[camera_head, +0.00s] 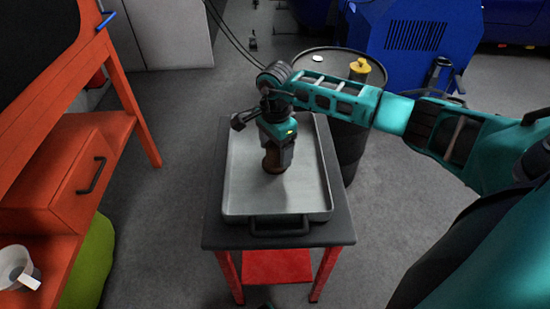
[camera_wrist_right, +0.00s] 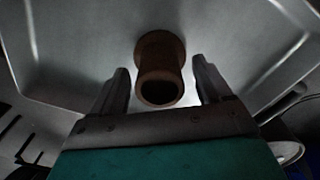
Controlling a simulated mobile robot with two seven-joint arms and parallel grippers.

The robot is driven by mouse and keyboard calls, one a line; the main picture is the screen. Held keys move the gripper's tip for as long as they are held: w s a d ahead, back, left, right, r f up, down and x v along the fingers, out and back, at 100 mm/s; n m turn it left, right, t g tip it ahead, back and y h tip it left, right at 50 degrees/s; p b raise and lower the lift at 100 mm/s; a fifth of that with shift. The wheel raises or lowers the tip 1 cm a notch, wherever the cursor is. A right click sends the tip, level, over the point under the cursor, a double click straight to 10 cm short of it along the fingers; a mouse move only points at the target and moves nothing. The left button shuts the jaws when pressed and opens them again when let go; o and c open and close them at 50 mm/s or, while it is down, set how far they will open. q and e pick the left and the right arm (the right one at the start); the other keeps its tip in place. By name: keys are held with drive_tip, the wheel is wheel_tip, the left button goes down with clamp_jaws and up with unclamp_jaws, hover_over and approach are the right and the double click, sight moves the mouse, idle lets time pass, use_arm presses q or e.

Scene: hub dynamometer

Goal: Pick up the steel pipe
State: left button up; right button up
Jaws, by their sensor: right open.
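The steel pipe (camera_wrist_right: 161,55) is a short brown tube with a flared end. In the right wrist view it stands out from the tray floor between the two fingers of my right gripper (camera_wrist_right: 162,88), with a gap on both sides. In the head view the pipe (camera_head: 271,163) shows at the fingertips of my right gripper (camera_head: 276,166), which hides part of it. The right gripper points down over the tray and is open. The pipe stands in the grey metal tray (camera_head: 234,195). My left gripper is not in view.
The tray lies on a dark-topped cart (camera_head: 330,230) with red legs. A dark barrel (camera_head: 350,150) stands behind it at right, near a blue machine (camera_head: 405,45). An orange bench (camera_head: 60,170) stands at left, with a cup (camera_head: 14,265). The tray floor around the pipe looks clear.

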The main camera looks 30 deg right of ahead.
drive_tip(key=shift+f, duration=0.85)
drive_tip(key=shift+r, duration=0.1)
drive_tip(key=c, duration=1.4)
drive_tip(key=shift+r, duration=0.15)
